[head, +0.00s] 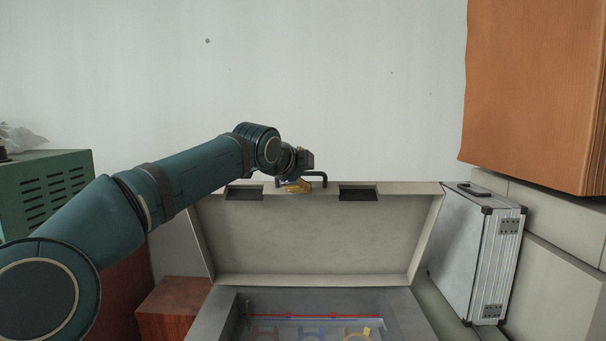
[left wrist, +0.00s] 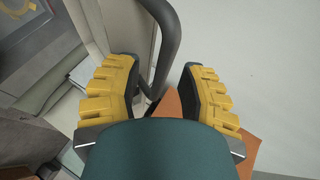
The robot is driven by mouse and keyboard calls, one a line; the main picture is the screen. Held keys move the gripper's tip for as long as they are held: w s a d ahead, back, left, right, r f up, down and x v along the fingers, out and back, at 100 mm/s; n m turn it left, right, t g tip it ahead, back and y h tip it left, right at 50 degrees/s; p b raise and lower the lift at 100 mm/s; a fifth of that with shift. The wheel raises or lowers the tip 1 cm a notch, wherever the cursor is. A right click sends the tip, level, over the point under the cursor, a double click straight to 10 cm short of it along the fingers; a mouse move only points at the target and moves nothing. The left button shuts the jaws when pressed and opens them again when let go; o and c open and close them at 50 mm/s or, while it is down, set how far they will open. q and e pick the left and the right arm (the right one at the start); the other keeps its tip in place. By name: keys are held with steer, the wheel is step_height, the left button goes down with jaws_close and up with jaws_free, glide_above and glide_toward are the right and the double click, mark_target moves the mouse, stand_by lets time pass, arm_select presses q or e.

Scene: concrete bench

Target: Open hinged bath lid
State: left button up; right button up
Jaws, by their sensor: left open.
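The bath lid (head: 310,240) stands raised, nearly upright, at the back of the grey bath (head: 225,310). Its inner face is toward the head camera. A dark handle (head: 318,175) sits at the lid's top edge. My left gripper (head: 297,186) is at the handle, partly hidden behind my own wrist. In the left wrist view my left gripper (left wrist: 163,95) is open, with yellow padded fingers apart. The dark handle bar (left wrist: 166,45) runs between or just beyond the fingers; whether they touch it I cannot tell. My right gripper is out of view.
A silver case (head: 470,250) stands right of the bath, near pale blocks (head: 550,235). An orange-brown panel (head: 530,90) hangs at upper right. A green vented box (head: 50,190) and reddish wooden blocks (head: 172,305) are at left. Coloured rings (head: 312,334) show inside the bath.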

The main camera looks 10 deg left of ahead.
arm_select(q)
steer(key=v, duration=1.2)
steer(key=shift+w+r, duration=0.1)
steer(key=shift+w, duration=0.05)
steer(key=shift+d, duration=0.1)
